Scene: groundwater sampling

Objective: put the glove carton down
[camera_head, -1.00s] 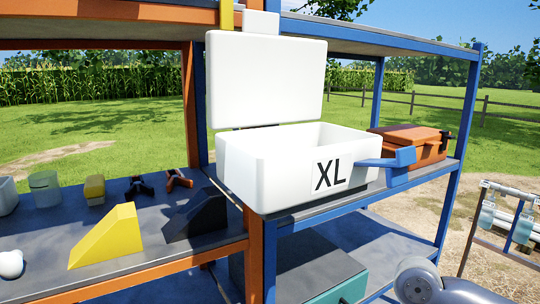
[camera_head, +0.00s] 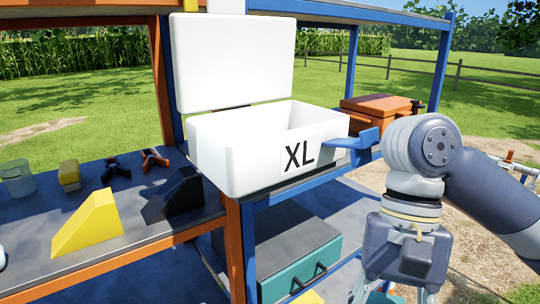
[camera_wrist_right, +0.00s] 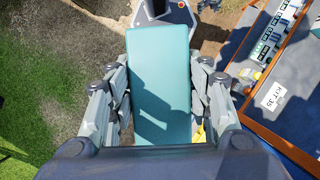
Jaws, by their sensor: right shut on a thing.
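The glove carton is a long teal box (camera_wrist_right: 161,60) in the right wrist view. My right gripper (camera_wrist_right: 158,82) is shut on it, with fingers along both long sides. Bare ground and grass show far below the box. In the head view my right arm stands at the right, its wrist (camera_head: 403,252) pointing down in front of the blue shelf; the fingertips and the carton are not clearly visible there. My left gripper is not in view.
A white lidded bin marked XL (camera_head: 240,163) stands open on the blue shelf (camera_head: 258,207), an orange case (camera_head: 372,113) behind it. A teal case (camera_head: 298,272) lies below. Yellow (camera_head: 88,225) and black wedges (camera_head: 174,197) occupy the left shelf. A KIT 35 label (camera_wrist_right: 273,96) shows at right.

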